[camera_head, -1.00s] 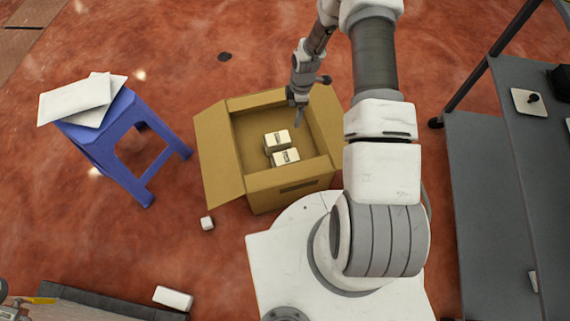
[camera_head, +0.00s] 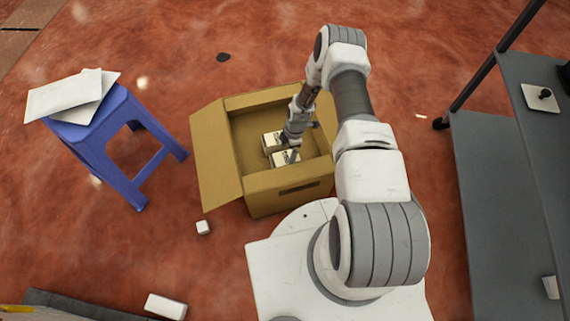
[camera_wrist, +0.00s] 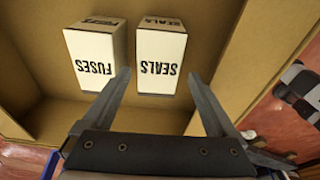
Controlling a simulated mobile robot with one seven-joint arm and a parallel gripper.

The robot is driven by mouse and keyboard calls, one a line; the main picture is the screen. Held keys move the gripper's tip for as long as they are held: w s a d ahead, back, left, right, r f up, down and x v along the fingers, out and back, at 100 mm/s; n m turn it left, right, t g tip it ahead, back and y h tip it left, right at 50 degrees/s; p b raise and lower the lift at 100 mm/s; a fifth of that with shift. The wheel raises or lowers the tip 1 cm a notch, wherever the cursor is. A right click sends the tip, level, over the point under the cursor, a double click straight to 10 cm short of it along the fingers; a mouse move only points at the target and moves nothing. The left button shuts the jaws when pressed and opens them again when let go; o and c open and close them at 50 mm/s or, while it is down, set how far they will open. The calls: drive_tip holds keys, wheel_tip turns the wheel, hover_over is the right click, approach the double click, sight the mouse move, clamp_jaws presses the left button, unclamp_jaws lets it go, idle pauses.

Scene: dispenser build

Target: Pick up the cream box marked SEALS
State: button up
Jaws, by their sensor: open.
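The cream box marked SEALS (camera_wrist: 160,62) lies in the open cardboard carton, on the right in the wrist view, its lettering upside down. It appears to be the lower box (camera_head: 279,161) in the head view, partly hidden by my gripper (camera_head: 293,157). A similar box marked FUSES (camera_wrist: 95,58) lies just left of it in the wrist view. My gripper (camera_wrist: 158,76) is open and empty. Its fingertips show on either side of the near end of SEALS, the left one over the gap between the boxes. I cannot tell if they touch anything.
The carton (camera_head: 236,188) has walls around both boxes and a flap folded out left. A blue stool (camera_head: 88,142) with white envelopes (camera_head: 68,97) stands left. A grey shelf unit (camera_head: 495,190) stands right. Small white blocks (camera_head: 203,227) lie on the red floor.

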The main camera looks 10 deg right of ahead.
sight(285, 157)
drive_tip(key=f+b, duration=0.1)
drive_tip(key=f, duration=0.2)
drive_tip(key=a+f+b, duration=0.1)
drive_tip(key=f, duration=0.1)
drive_tip(key=shift+f+b, duration=0.3)
drive_tip(key=shift+f, duration=0.1)
drive_tip(key=shift+r, duration=0.1)
drive_tip(key=c, duration=1.4)
